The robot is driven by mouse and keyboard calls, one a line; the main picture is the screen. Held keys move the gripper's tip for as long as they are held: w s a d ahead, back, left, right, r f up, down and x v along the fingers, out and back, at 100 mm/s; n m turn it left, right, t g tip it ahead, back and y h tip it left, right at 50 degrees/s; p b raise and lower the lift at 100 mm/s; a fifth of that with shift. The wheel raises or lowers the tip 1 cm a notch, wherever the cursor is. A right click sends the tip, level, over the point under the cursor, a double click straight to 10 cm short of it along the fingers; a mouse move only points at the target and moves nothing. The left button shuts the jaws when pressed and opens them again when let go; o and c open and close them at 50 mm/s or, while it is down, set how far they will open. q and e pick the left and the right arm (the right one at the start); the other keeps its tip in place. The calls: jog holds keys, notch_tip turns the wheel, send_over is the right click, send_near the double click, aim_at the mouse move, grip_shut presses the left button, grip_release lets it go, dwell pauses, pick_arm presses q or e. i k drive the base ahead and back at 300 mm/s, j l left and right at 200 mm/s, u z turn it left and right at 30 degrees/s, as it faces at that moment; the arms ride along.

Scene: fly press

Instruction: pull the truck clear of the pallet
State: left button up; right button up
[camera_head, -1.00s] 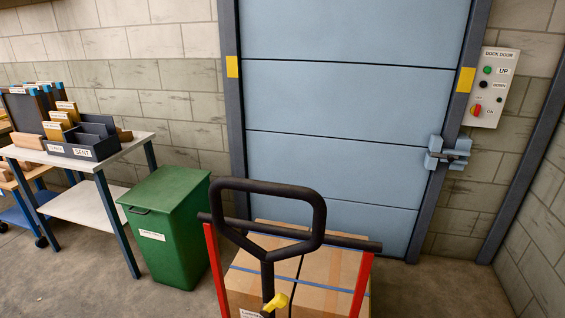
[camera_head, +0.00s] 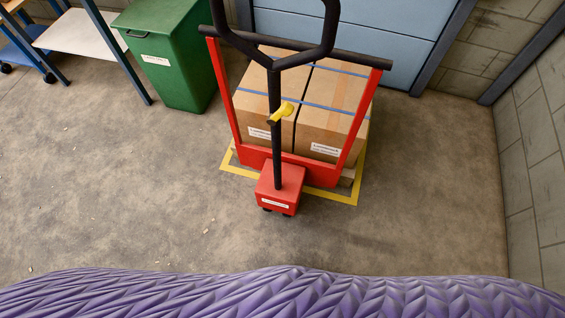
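The red pallet truck (camera_head: 279,188) stands in the middle of the head view, its small red base toward me. Its black tiller (camera_head: 276,120) rises upright to a loop handle cut off by the top edge. A yellow lever (camera_head: 282,110) sits partway up the tiller. Behind the red frame, cardboard boxes (camera_head: 335,101) with blue straps rest on a wooden pallet (camera_head: 346,179), which is mostly hidden. The forks are hidden, so how far they sit in the pallet cannot be seen. Neither gripper is in view.
A yellow floor outline (camera_head: 357,190) surrounds the pallet. A green bin (camera_head: 170,55) stands at the back left, beside a table with a white shelf (camera_head: 78,36). The blue dock door (camera_head: 392,35) is behind. Concrete floor (camera_head: 130,200) is clear toward me; a block wall (camera_head: 535,170) bounds the right.

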aim_at(295, 170)
jog(key=k, duration=1)
